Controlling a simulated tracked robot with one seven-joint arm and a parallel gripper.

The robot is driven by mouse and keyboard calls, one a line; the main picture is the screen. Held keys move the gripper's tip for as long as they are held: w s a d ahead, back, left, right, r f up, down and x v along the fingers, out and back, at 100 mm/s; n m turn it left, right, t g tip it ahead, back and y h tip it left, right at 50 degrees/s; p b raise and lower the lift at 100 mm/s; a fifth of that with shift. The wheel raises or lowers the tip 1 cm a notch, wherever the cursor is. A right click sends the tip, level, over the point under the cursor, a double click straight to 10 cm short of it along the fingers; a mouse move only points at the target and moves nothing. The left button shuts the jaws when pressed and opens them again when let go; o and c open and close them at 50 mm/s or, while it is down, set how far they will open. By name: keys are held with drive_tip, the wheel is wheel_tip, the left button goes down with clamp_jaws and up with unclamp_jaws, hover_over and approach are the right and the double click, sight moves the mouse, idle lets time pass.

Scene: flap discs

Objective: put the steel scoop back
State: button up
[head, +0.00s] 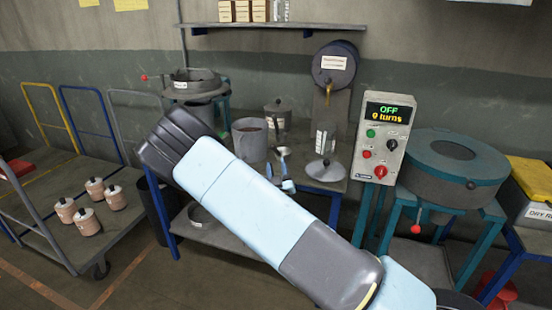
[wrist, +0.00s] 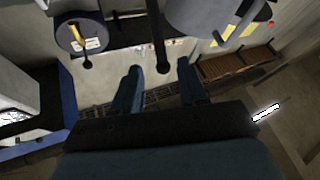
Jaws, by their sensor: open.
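A small shiny steel piece, which looks like the steel scoop (head: 282,152), shows on the workbench (head: 330,183) just right of a grey bucket (head: 249,140) in the head view. My gripper (head: 284,184) shows as blue fingers close below it, partly hidden by my arm. In the wrist view my gripper (wrist: 159,68) is open, its two blue fingers well apart. A dark rod (wrist: 158,40) with a rounded end reaches down between the fingertips. I cannot tell whether it is the scoop's handle or whether it touches a finger.
A lidded pot (head: 278,117) and a steel lid (head: 324,171) share the bench. A drum with a brass tap (head: 335,65) stands behind. A control box (head: 388,137) reading OFF and a round teal machine (head: 455,165) are at right. A cart (head: 45,215) with several small jars is left.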

drive_tip(key=a+v, duration=0.1)
drive_tip(key=v, duration=0.4)
drive_tip(key=w+d+r+m+g+h, duration=0.35)
drive_tip(key=d+m+g+h, duration=0.25)
drive_tip(key=d+m, duration=0.25)
drive_tip(key=s+d+r+g+y, duration=0.3)
drive_tip(key=d+r+g, duration=0.15)
drive_tip(key=r, duration=0.25)
drive_tip(key=s+d+r+n+g+y, duration=0.2)
drive_tip(key=s+d+r+g+y, duration=0.15)
drive_tip(key=s+r, duration=1)
drive_tip(key=s+d+r+g+h, duration=0.1)
drive_tip(key=s+d, duration=0.2)
drive_tip(key=s, duration=0.7)
drive_tip(key=s+d+r+n+g+h, duration=0.1)
drive_tip(key=s+d+r+g+h, duration=0.1)
drive_tip(key=s, duration=0.8)
drive_tip(key=shift+s+d+r, duration=0.3)
drive_tip(key=shift+s+d, duration=0.1)
